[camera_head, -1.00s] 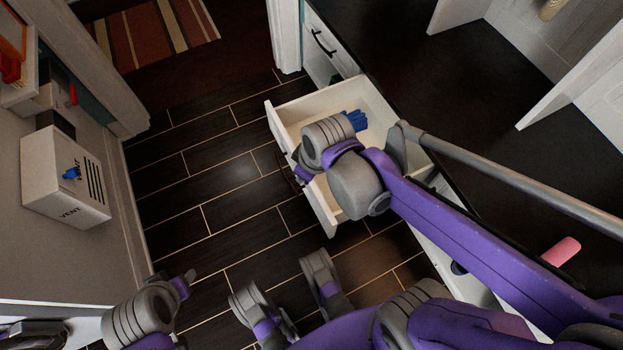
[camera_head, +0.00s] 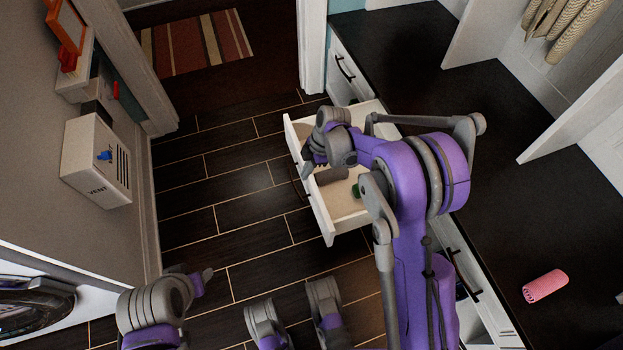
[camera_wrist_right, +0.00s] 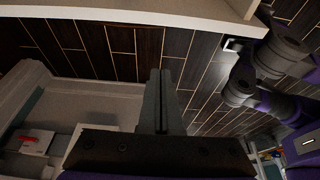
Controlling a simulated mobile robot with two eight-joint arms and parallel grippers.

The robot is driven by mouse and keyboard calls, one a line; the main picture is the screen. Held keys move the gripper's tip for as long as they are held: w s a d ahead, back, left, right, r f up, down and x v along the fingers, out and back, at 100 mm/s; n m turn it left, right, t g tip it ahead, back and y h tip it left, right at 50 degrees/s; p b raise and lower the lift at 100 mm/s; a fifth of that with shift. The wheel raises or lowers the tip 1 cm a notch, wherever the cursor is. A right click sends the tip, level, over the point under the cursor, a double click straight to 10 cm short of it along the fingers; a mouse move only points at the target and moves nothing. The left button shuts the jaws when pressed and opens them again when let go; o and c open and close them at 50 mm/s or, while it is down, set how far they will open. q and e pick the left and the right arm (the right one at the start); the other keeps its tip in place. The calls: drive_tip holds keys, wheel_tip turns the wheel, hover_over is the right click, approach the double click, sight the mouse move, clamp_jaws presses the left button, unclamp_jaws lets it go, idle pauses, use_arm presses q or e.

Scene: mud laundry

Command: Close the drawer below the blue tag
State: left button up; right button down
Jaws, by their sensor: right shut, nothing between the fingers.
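The white drawer (camera_head: 323,212) stands pulled out from the cabinet under the dark counter. I cannot make out the blue tag.
Another drawer with a black handle (camera_head: 345,69) is farther back. A white vent box (camera_head: 95,165) is on the left wall. The dark floor (camera_head: 225,185) left of the drawer is clear.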

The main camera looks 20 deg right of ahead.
sight(310, 185)
drive_tip(key=b+x, duration=0.2)
drive_tip(key=x, duration=0.7)
drive_tip(key=shift+w, duration=0.1)
drive_tip(key=d, duration=0.4)
drive_tip(key=w+d+b, duration=0.1)
drive_tip(key=d, duration=3.5)
drive_tip(key=shift+w, duration=0.2)
